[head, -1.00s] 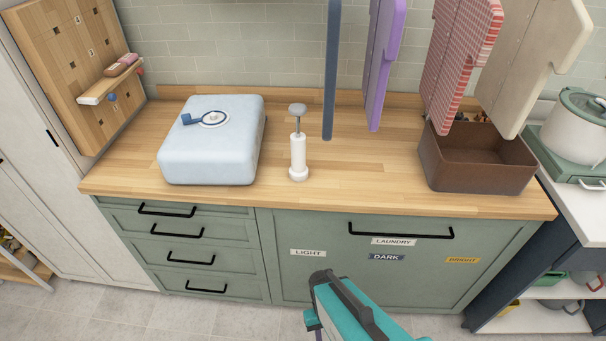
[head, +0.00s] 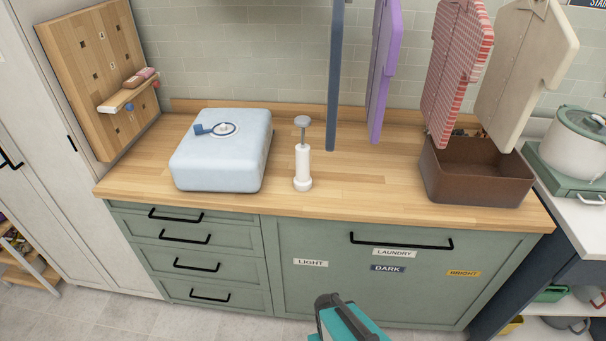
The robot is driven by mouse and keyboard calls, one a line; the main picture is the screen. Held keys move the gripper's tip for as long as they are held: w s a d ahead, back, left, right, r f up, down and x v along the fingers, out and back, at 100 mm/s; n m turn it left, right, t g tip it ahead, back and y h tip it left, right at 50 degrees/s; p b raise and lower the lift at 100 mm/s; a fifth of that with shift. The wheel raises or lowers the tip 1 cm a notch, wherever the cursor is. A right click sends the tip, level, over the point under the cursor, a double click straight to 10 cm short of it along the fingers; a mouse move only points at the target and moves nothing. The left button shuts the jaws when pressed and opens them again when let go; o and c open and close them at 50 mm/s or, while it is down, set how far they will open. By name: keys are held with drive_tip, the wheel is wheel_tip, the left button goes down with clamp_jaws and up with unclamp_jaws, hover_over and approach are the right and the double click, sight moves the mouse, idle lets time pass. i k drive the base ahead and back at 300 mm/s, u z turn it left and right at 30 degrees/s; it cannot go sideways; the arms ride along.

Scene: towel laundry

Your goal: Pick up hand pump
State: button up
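The white hand pump (head: 303,168) stands upright on the wooden counter (head: 350,195), with its grey round handle (head: 302,121) raised on a thin rod. A pale blue, puffy square object (head: 222,160) with a round valve and a blue cap lies to its left. My teal and black arm end (head: 345,318) shows at the bottom edge, in front of the cabinet and below the counter, well apart from the pump. Its fingertips cannot be made out, so I cannot tell whether it is open or shut.
A brown open box (head: 475,185) sits on the counter's right, below hanging shirts (head: 458,60). A blue-grey post (head: 335,80) rises just behind the pump's right. A pegboard with a small shelf (head: 128,93) stands at left. The counter in front of the pump is clear.

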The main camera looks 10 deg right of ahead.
sight(302, 180)
drive_tip(key=z, duration=0.9)
drive_tip(key=k, duration=0.15)
drive_tip(key=u, duration=3.1)
drive_tip(key=k, duration=0.15)
drive_tip(key=u, duration=0.85)
drive_tip(key=k, duration=0.8)
drive_tip(key=z, duration=0.15)
